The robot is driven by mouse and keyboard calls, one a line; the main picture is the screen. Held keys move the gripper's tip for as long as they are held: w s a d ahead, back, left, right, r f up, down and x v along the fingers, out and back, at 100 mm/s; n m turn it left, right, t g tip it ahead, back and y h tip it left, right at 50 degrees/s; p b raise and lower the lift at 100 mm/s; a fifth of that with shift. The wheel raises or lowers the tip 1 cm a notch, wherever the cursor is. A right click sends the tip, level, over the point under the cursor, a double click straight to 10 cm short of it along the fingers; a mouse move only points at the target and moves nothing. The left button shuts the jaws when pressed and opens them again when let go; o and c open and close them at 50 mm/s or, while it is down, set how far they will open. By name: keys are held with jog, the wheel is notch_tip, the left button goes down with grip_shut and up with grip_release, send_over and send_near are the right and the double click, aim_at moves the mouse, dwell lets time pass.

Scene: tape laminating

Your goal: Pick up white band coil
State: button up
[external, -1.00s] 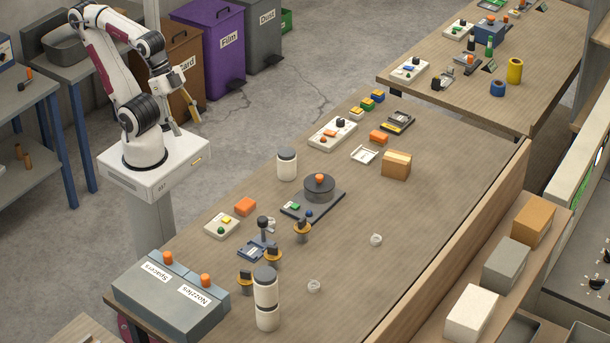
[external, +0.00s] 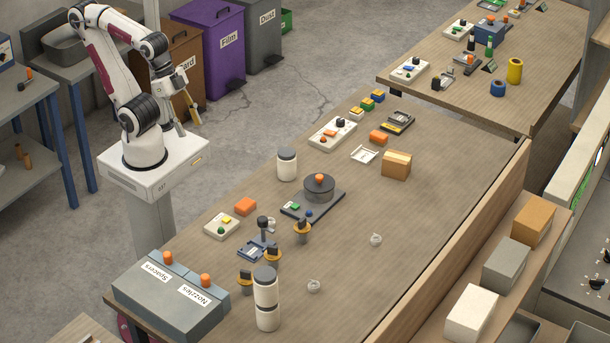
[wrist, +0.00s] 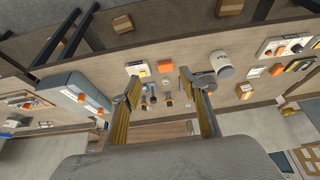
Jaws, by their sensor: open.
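Two small white coils lie on the near wooden table in the external view. One white coil (external: 376,240) is right of the middle, and the other white coil (external: 314,286) is nearer the front, right of a white cylinder with a dark cap. I cannot tell which one the task names. My gripper (external: 190,113) is beyond the table's left edge, raised beside my base and far from both coils. In the wrist view my gripper (wrist: 159,78) has its two fingers spread apart with nothing between them. The coils are too small to pick out surely there.
Grey-blue Spacers and Nozzles bins (external: 172,303) stand at the table's front left. White capped cylinders (external: 287,166), a dark round device (external: 319,188) and a cardboard box (external: 396,166) stand around the table. The surface near the coils is mostly clear. A raised wooden edge (external: 455,240) runs along the right.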

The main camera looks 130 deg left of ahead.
notch_tip(320, 180, down, 3)
jog(key=a+g, duration=0.1)
jog(key=n+h, duration=0.6)
jog(key=n, duration=1.6)
send_near(270, 223)
jog(key=shift+t, duration=0.4)
jog(key=s+d, duration=0.1)
jog(key=s, duration=0.2)
jog(key=s+d+f, duration=0.1)
jog(key=s, duration=0.2)
jog(key=s+d, duration=0.2)
jog(key=s, duration=0.1)
jog(key=shift+f, duration=0.2)
jog(key=w+a+n, duration=0.1)
jog(key=w+n, duration=0.1)
jog(key=w+a+n+t, duration=0.1)
jog(key=n, duration=0.1)
jog(key=w+a+n+t, duration=0.1)
jog(key=w+n, duration=0.1)
jog(key=shift+w+a+y, duration=0.3)
jog(key=shift+w+y, duration=0.05)
jog(key=shift+y, duration=0.05)
jog(key=shift+w+a+n+t, duration=0.2)
jog(key=shift+a+n+t, duration=0.1)
jog(key=shift+n, duration=0.3)
jog(key=shift+d, duration=0.1)
jog(key=shift+x, duration=1.3)
